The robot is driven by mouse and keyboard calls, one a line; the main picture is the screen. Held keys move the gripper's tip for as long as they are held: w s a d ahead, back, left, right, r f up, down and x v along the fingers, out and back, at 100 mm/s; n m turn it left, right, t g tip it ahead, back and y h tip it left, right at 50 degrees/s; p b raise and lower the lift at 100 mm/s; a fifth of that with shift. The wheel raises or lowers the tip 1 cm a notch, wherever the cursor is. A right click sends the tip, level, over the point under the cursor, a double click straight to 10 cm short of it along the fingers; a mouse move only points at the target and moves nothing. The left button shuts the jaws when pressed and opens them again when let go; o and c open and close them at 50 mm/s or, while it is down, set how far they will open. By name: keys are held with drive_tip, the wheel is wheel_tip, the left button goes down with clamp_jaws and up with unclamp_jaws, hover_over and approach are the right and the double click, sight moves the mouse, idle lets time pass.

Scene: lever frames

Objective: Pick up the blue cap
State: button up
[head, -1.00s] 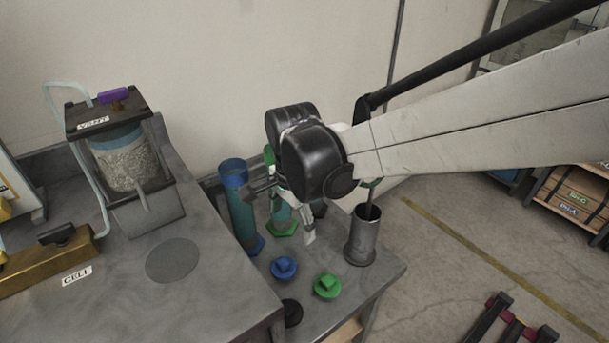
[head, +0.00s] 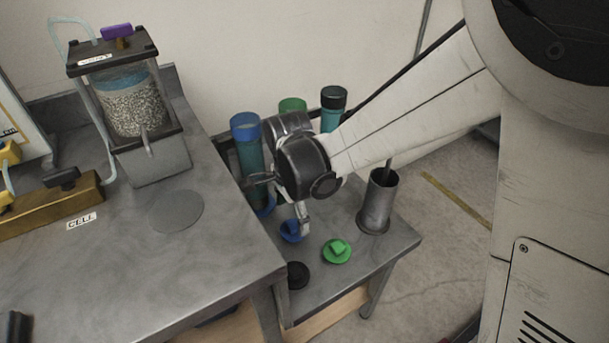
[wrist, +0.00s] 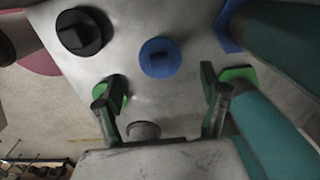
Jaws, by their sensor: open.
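The blue cap (head: 291,231) lies on the small side table, partly hidden in the head view by my gripper. In the wrist view the blue cap (wrist: 159,58) is fully seen, a round disc with a raised grip, beyond and roughly between my fingers. My gripper (wrist: 162,98) is open and empty, its two fingers apart. In the head view my gripper (head: 304,222) hangs just above and beside the cap; I cannot tell whether it touches it.
A green cap (head: 337,251) and a black cap (head: 298,275) lie nearby on the side table. A blue-topped tube (head: 247,145), a green-topped tube (head: 293,104) and a black-topped tube (head: 332,105) stand behind. A metal cup (head: 378,203) stands at the right. The larger bench (head: 120,270) is left.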

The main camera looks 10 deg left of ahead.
sight(293, 224)
drive_tip(key=shift+f+b, duration=1.2)
drive_tip(key=shift+f, duration=1.45)
drive_tip(key=c, duration=1.2)
drive_tip(key=shift+r, duration=0.15)
